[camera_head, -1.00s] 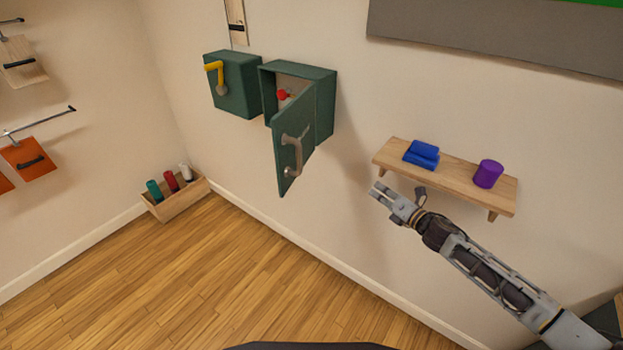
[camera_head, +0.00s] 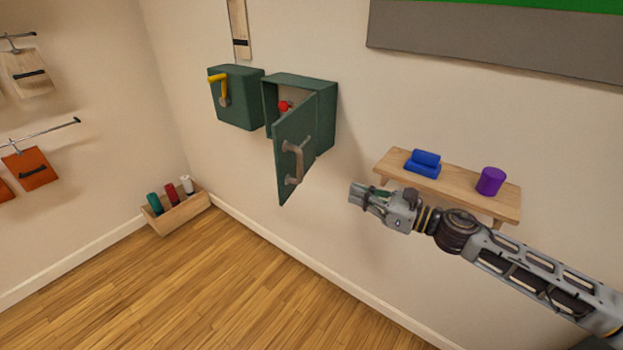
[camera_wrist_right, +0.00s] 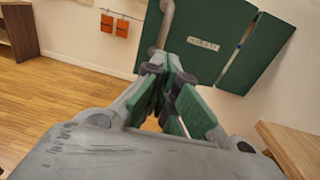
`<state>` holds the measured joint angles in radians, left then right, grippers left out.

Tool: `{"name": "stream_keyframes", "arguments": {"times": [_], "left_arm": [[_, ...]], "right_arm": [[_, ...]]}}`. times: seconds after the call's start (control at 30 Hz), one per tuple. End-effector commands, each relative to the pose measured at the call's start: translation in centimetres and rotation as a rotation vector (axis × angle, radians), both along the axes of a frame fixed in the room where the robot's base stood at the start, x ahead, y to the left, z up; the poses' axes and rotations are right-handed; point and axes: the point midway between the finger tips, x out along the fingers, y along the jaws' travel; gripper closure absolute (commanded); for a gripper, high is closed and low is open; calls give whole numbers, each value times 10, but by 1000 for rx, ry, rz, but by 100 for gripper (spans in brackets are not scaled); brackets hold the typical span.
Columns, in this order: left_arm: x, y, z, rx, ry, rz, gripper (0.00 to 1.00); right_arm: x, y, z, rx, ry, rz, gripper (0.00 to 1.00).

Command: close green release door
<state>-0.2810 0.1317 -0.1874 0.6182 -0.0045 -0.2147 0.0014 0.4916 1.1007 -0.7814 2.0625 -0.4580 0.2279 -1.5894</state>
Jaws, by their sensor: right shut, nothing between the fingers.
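The green release door (camera_head: 294,150) hangs open from a green wall box (camera_head: 326,113), swung out toward the room. It has a grey bar handle (camera_head: 292,162). A red knob (camera_head: 284,106) shows inside the box. In the right wrist view the door (camera_wrist_right: 205,38) and its handle (camera_wrist_right: 166,25) are ahead of the fingers. My right gripper (camera_head: 357,194) is shut and empty, right of the door and apart from it in the head view. In the wrist view its fingertips (camera_wrist_right: 168,68) point toward the door. My left gripper is not in view.
A second green box (camera_head: 238,100) with a yellow lever (camera_head: 221,85) is mounted left of the open one. A wooden shelf (camera_head: 450,187) with blue blocks (camera_head: 423,162) and a purple cylinder (camera_head: 491,181) is close behind my right arm. A wooden box (camera_head: 178,213) of bottles sits on the floor.

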Motion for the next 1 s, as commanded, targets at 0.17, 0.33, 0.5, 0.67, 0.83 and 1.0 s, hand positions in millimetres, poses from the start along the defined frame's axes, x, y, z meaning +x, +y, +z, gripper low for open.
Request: {"name": "stream_keyframes", "arguments": {"times": [0.17, 0.33, 0.5, 0.67, 0.83, 1.0], "left_arm": [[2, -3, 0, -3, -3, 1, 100], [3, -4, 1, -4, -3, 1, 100], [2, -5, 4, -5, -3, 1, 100], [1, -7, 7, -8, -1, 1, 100], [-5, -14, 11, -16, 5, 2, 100], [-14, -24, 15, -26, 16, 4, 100]], "right_arm": [[0, 0, 0, 1, 2, -1, 100], [2, 1, 1, 2, 2, -2, 100], [5, 6, 1, 4, 2, -3, 100], [10, 13, 2, 4, 1, -2, 100], [16, 23, 2, 3, 1, -2, 100], [24, 35, 2, 3, 1, -3, 100]]}}
